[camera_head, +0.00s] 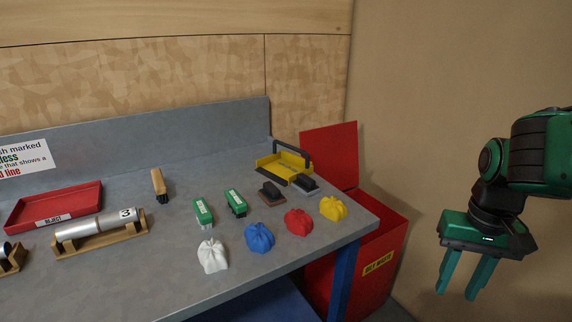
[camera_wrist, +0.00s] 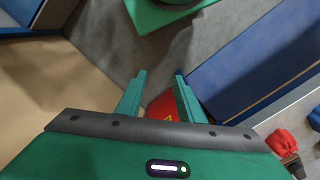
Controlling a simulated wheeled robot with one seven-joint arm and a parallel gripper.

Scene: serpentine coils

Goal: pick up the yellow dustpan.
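The yellow dustpan (camera_head: 279,166) lies on the grey bench near its back right corner, in the head view. It has a dark arched handle and a dark front edge. My gripper (camera_head: 459,281) hangs at the right of the head view, fingers pointing down, well to the right of the bench and apart from the dustpan. Its two green fingers are spread with nothing between them. In the wrist view my gripper (camera_wrist: 158,75) also shows its fingers apart, and the dustpan cannot be made out there.
A red bin (camera_head: 349,271) with a raised lid stands at the bench's right end, between bench and gripper. White, blue, red and yellow crumpled cloths, green-topped boxes (camera_head: 202,213), two dark-topped blocks and a brush (camera_head: 159,185) lie nearby. A red tray (camera_head: 54,206) sits left.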

